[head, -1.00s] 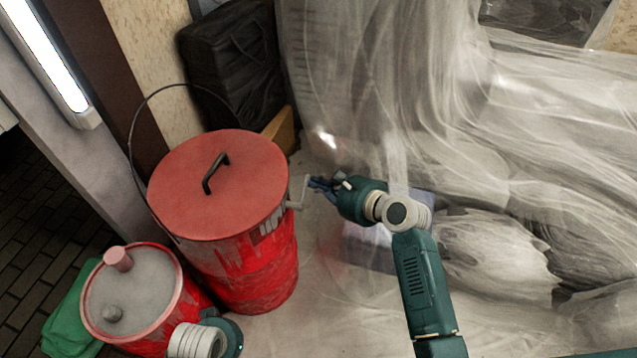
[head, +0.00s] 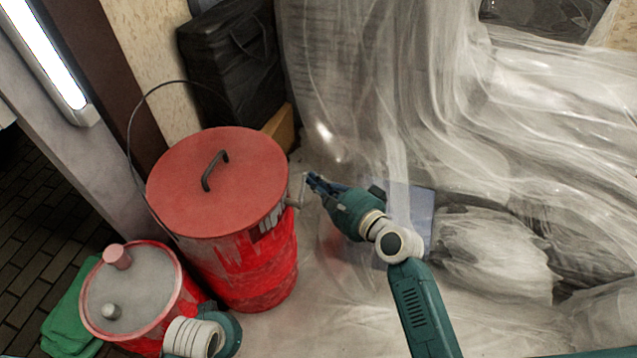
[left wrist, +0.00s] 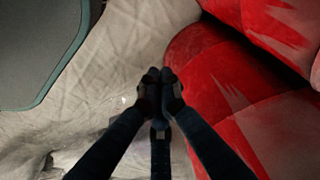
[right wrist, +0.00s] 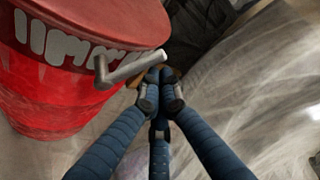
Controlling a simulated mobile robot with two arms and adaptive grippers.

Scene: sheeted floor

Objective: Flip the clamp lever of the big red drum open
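The big red drum (head: 245,265) stands upright left of centre in the head view, its red lid (head: 190,195) on with a black handle. The grey clamp lever (head: 299,192) sticks out from the rim's right side; the right wrist view shows it as a bent bar (right wrist: 132,68). My right gripper (head: 311,179) is beside the lever's free end. In the right wrist view its fingertips (right wrist: 160,76) are together, just below the lever end; contact is unclear. My left gripper (left wrist: 160,77) is shut and empty, low beside red drum surfaces; the head view shows only its wrist.
A smaller red drum (head: 176,301) with a grey top and a green cloth (head: 68,318) are at lower left. A black bag (head: 235,70) stands behind the big drum. Translucent sheeting (head: 480,130) fills the right. A wall lamp (head: 45,55) is at upper left.

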